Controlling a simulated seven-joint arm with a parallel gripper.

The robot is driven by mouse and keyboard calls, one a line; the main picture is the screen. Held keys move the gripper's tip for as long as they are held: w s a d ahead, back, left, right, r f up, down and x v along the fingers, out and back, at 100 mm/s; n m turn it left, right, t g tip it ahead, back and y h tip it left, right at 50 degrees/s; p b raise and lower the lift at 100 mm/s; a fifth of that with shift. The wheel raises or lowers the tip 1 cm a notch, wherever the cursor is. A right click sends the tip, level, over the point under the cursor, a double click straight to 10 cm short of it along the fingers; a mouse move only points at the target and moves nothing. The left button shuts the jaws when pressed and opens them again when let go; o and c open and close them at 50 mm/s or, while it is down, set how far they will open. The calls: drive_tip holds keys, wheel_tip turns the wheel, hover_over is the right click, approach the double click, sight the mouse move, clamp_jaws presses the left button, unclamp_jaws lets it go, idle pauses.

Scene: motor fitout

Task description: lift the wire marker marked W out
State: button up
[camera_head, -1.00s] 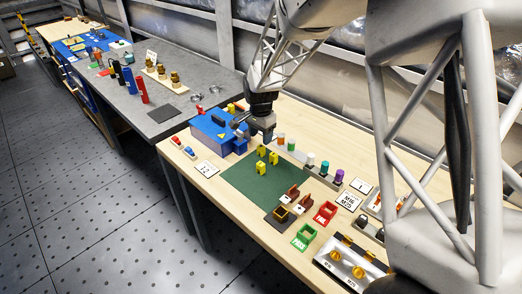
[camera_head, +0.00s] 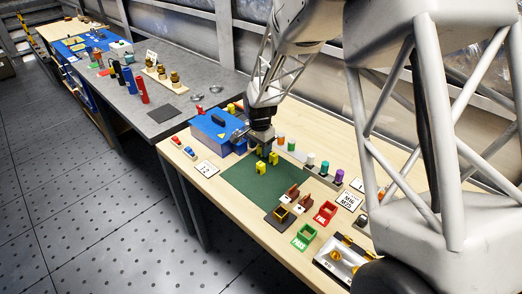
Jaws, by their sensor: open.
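Yellow wire markers stand on the green mat (camera_head: 262,186). One yellow marker (camera_head: 261,169) is near the mat's middle and another yellow marker (camera_head: 273,158) is just behind it to the right. The letters on them are too small to read, so I cannot tell which one is W. My gripper (camera_head: 262,150) is open and low over the back of the mat, just behind these two markers. A third yellow marker's spot is covered by the gripper, and whether it is between the fingers cannot be seen.
A blue toolbox (camera_head: 216,133) stands close to the left of my gripper. A rack with colored cylinders (camera_head: 311,159) runs along the right. Brown holders (camera_head: 283,209), a red FAIL tray (camera_head: 325,212) and a green PASS tray (camera_head: 305,237) stand in front. The mat's front left is clear.

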sight(260, 147)
drive_tip(key=shift+f, duration=0.35)
idle(0.3)
drive_tip(key=c, duration=1)
drive_tip(key=shift+r, duration=0.1)
drive_tip(key=shift+r, duration=4.9)
